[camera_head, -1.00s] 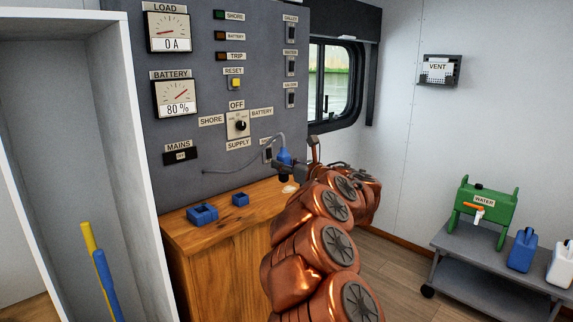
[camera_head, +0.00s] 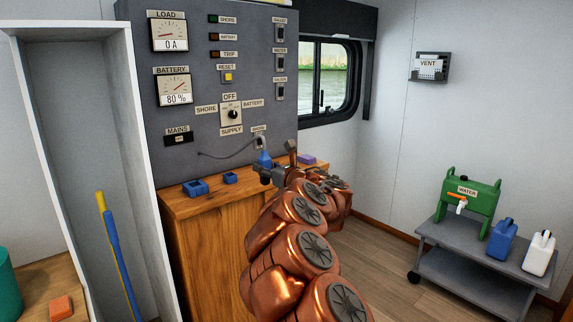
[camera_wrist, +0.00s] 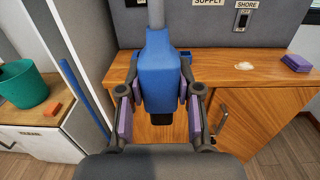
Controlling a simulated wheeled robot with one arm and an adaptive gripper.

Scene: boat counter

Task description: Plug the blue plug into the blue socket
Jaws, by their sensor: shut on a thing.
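The blue plug (camera_head: 265,160) is held upright in my gripper (camera_head: 268,174), with its grey cable running to the panel. In the wrist view the plug (camera_wrist: 160,68) sits between the purple pads of my gripper (camera_wrist: 160,95), its dark lower end pointing down. A larger blue socket box (camera_head: 195,188) and a smaller blue box (camera_head: 230,178) stand on the wooden counter, left of the plug in the head view. In the wrist view, blue edges (camera_wrist: 184,52) show behind the plug; most of that part is hidden. I cannot tell the plug's exact height above the counter.
The wooden counter (camera_head: 204,208) stands below the grey switch panel (camera_head: 190,125). A purple block (camera_wrist: 296,62) and a whitish patch (camera_wrist: 243,67) are on its right side. A tall white cabinet (camera_head: 85,130) is at left. A teal bin (camera_wrist: 22,86) stands further left.

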